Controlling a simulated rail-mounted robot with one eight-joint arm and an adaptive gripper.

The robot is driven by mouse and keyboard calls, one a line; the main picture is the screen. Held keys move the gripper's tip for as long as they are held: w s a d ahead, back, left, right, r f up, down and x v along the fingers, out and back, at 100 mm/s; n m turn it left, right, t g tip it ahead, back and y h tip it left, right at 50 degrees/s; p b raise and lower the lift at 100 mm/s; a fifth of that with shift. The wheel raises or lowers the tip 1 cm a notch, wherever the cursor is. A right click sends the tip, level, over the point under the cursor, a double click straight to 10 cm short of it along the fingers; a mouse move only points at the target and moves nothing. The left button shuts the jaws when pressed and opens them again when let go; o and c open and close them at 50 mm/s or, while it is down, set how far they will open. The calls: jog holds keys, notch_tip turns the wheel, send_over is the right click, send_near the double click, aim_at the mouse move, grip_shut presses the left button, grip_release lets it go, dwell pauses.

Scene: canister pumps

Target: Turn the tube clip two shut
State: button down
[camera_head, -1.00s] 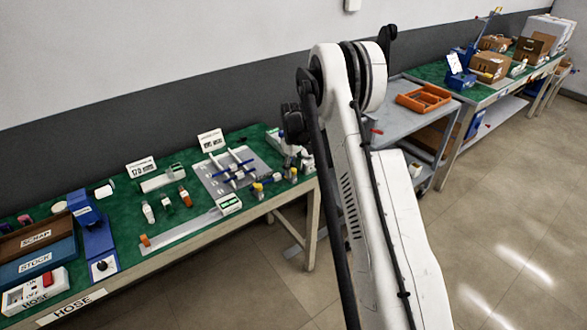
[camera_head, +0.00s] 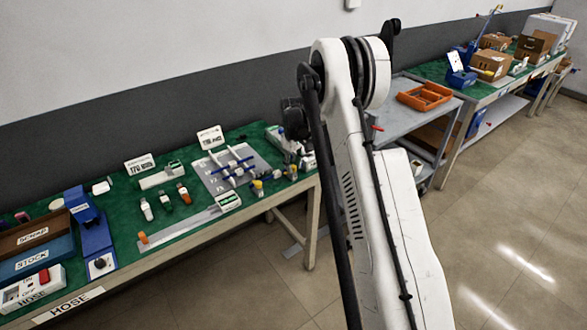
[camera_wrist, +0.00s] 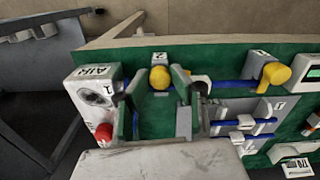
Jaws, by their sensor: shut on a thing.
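Tube clip two (camera_wrist: 160,78) is a rounded yellow piece on the blue tube, below a tag marked 2, in the wrist view. My gripper (camera_wrist: 154,88) has one finger on either side of it and is shut on it. The finger bodies hide part of the tube and bench around it. In the head view, my arm and wrist hide most of the gripper. Another yellow clip (camera_wrist: 275,73) sits farther right on the same blue tube (camera_wrist: 230,88).
A white box marked AIR (camera_wrist: 92,88) with a red knob (camera_wrist: 104,132) stands close left of my gripper. A grey plate with blue tubes (camera_head: 232,166) lies on the green bench. The bench edge and a grey cart (camera_head: 432,122) are nearby.

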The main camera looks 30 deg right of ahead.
aim_at(293, 166)
jog(key=m+b, duration=0.3)
jog(key=shift+f+m, duration=0.15)
jog(key=shift+m, duration=0.15)
jog(key=m+b, duration=0.3)
jog(key=m, duration=0.1)
jog(key=shift+m+b, duration=0.3)
jog(key=m+b, duration=0.2)
jog(key=m, duration=0.2)
jog(key=shift+a, duration=0.1)
jog(key=shift+r+m+b, duration=0.2)
jog(key=shift+m+b, duration=0.55)
jog(key=shift+m, duration=1.25)
jog(key=c, duration=1.5)
grip_release()
notch_tip(293, 166, up, 12)
